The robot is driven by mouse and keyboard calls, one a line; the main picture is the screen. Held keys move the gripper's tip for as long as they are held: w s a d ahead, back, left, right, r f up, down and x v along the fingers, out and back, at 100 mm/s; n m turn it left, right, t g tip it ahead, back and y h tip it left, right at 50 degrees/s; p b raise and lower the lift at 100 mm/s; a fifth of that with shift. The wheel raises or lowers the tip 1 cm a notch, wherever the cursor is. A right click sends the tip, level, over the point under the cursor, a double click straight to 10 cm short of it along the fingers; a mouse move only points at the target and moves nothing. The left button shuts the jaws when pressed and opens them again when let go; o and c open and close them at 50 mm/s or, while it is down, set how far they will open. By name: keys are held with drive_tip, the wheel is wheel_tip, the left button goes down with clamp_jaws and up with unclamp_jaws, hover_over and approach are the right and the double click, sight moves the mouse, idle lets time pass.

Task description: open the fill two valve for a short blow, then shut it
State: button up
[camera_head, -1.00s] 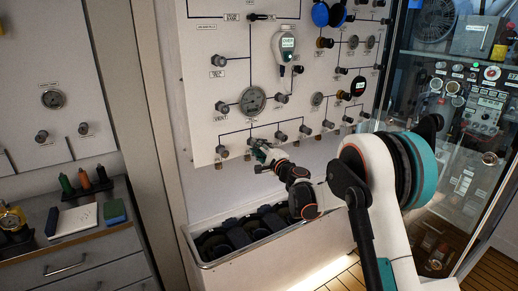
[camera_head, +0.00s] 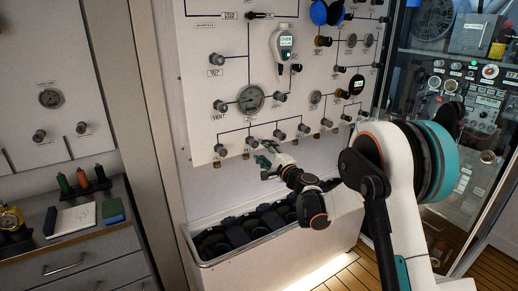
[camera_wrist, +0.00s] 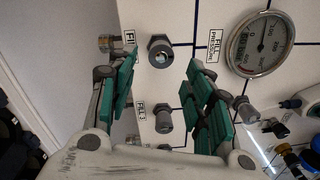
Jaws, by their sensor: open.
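I see no contact with the knob. In the head view my gripper (camera_head: 268,159) is just below the panel's bottom row of knobs. The knob's exact turn cannot be told.
Another knob (camera_wrist: 160,50) sits close above in the wrist view. A fill pressure gauge (camera_wrist: 262,42) and one more knob (camera_wrist: 240,108) are to the right. In the head view an open bin (camera_head: 215,262) with dark items stands under the panel (camera_head: 205,80).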

drive_tip(key=v, duration=0.7)
drive_tip(key=shift+s, duration=0.15)
drive_tip(key=s+d+r+n+g+h, duration=0.15)
drive_tip(key=s+r+n, duration=0.25)
drive_tip(key=s, duration=0.5)
drive_tip(key=s+d+r+n+g+h, duration=0.1)
drive_tip(key=s+d+r+n+g, duration=0.15)
drive_tip(key=s+r+n, duration=0.4)
drive_tip(key=s+d+f+n+g+h, duration=0.1)
drive_tip(key=s+d, duration=0.4)
drive_tip(key=s, duration=0.5)
drive_tip(key=s+d+f+n+g+h, duration=0.1)
drive_tip(key=s+d+f+h, duration=0.3)
drive_tip(key=s, duration=0.6)
drive_tip(key=s+d+f+n+g+h, duration=0.2)
drive_tip(key=s+d, duration=0.4)
drive_tip(key=s, duration=0.4)
drive_tip(key=shift+f+h, duration=0.45)
drive_tip(key=shift+f, duration=0.35)
